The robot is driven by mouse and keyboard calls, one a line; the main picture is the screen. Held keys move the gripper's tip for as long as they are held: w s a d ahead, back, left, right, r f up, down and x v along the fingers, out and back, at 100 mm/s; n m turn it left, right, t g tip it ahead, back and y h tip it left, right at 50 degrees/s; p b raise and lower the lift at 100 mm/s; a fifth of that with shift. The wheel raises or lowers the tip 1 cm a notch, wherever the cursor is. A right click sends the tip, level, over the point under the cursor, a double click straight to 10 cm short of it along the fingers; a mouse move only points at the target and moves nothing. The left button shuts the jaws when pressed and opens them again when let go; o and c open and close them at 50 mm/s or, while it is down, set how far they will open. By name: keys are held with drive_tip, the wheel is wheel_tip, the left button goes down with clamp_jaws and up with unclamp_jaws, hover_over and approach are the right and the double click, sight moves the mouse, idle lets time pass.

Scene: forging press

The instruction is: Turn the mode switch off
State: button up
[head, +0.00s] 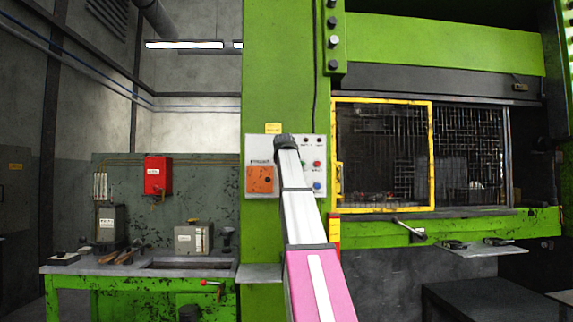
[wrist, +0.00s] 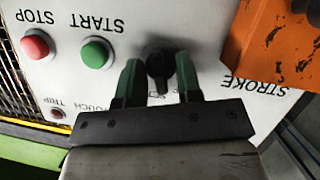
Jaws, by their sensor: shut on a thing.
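The mode switch appears in the wrist view as a black rotary knob (wrist: 158,62) on a white control panel (wrist: 215,20), between the STOP/START buttons and an orange box. The panel's lettering is upside down in this view. My gripper (wrist: 158,68) has its two dark green fingers on either side of the knob, shut on it. The label around the knob is partly hidden, so its setting cannot be read. In the head view, my gripper (head: 286,143) is against the panel (head: 312,145), and my arm hides the switch.
A red STOP button (wrist: 35,44) and a green START button (wrist: 96,53) sit beside the knob. The orange STROKE box (wrist: 280,45) stands out from the panel close by. A yellow-framed mesh guard (head: 432,150) is right of the panel; a green workbench (head: 130,285) is left.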

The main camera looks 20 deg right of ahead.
drive_tip(key=n+h, duration=0.2)
drive_tip(key=n, duration=0.1)
drive_tip(key=shift+a+f+n, duration=0.1)
drive_tip(key=shift+n, duration=0.2)
drive_tip(key=shift+h, duration=0.3)
idle(0.3)
drive_tip(key=o, duration=0.5)
drive_tip(key=shift+o, duration=0.2)
drive_tip(key=v, duration=1)
drive_tip(key=shift+s+a, duration=0.25)
drive_tip(key=shift+s, duration=0.05)
